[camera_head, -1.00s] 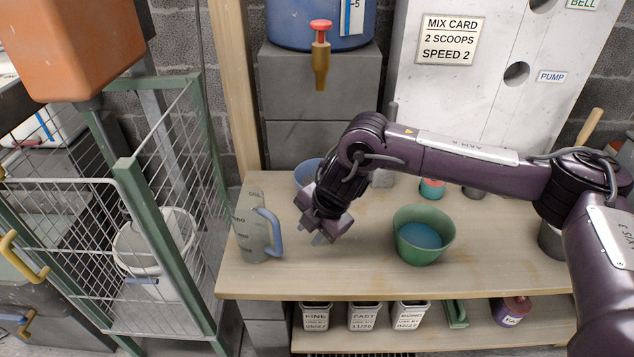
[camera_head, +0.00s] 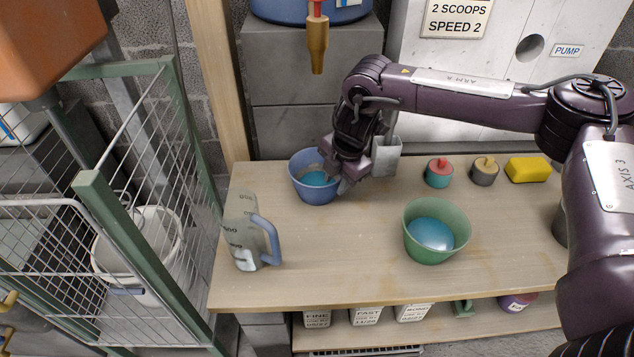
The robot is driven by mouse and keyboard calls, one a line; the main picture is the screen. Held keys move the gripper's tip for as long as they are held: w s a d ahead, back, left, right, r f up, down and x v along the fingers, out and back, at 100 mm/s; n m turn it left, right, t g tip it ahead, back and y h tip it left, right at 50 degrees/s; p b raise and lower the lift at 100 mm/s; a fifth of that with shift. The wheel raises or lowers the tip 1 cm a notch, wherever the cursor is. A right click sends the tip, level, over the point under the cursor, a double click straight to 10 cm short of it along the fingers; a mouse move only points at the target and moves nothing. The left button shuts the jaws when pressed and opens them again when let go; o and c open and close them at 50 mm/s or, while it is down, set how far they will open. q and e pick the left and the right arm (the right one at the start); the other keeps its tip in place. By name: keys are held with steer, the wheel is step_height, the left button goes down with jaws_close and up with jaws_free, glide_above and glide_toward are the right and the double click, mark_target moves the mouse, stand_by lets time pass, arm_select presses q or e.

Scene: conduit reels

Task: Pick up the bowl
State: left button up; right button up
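A blue bowl (camera_head: 302,186) with blue contents stands at the back left of the wooden bench. A green bowl (camera_head: 452,250) with blue contents stands upright at the middle right of the bench. My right gripper (camera_head: 336,178) is low at the blue bowl's right rim. One finger seems to be inside the rim and one outside. I cannot tell whether the fingers are apart or closed on the rim. My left gripper is out of view.
A clear measuring jug (camera_head: 241,238) with a blue handle stands at the bench's (camera_head: 340,265) left front. A grey container (camera_head: 387,158), two knobbed lidded pots and a yellow sponge (camera_head: 528,170) are along the back. A green-framed wire cage (camera_head: 130,250) stands left. The front middle is clear.

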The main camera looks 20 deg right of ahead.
steer(key=shift+x, duration=1.2)
jaws_close()
steer(key=shift+r, duration=0.2)
